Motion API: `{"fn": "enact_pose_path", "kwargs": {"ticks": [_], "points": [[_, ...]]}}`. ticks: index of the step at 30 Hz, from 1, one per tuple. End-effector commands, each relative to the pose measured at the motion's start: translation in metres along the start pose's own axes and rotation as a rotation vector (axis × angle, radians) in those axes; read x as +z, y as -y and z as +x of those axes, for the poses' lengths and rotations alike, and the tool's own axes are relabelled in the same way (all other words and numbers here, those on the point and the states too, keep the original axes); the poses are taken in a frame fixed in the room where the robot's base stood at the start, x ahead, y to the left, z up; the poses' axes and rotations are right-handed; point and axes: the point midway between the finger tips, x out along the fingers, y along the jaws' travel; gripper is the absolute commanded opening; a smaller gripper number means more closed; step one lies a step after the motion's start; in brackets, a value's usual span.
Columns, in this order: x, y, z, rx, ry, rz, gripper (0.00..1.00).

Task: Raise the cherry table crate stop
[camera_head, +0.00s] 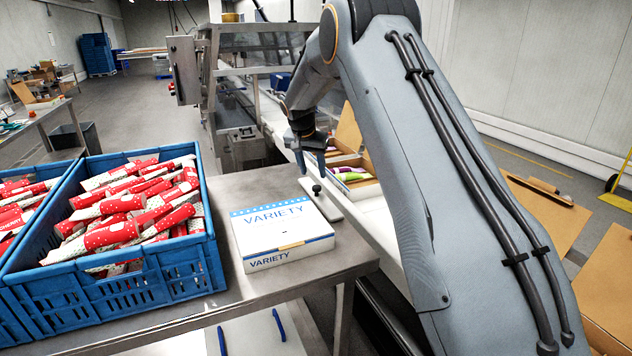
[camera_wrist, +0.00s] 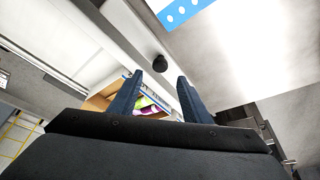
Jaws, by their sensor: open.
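A flat pale plate with a black knob (camera_head: 317,189), which looks like the crate stop, lies at the right edge of the steel table beside the white VARIETY box. The knob also shows in the wrist view (camera_wrist: 160,63), just past the fingertips and roughly centred between them. My gripper (camera_head: 311,172) is open and empty, with its fingers pointing down above the knob. In the wrist view both dark fingers (camera_wrist: 160,77) stand apart with nothing between them. I cannot tell the exact gap from fingertips to knob.
The white VARIETY box (camera_head: 282,233) sits closed on the steel table (camera_head: 240,183), close to the plate. A blue crate (camera_head: 180,280) of red-wrapped lollies stands at left. Beyond the table edge, an open carton (camera_head: 350,135) with coloured packs sits on a pale conveyor (camera_head: 385,232).

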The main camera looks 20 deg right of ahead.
Motion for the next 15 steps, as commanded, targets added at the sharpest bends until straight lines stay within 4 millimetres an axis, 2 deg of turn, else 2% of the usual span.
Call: {"fn": "enact_pose_path", "kwargs": {"ticks": [5, 15], "points": [[0.000, 0.000, 0.017, 0.003, 0.002, 0.003, 0.44], [-0.001, 0.000, 0.063, 0.000, 0.000, 0.002, 0.44]]}}
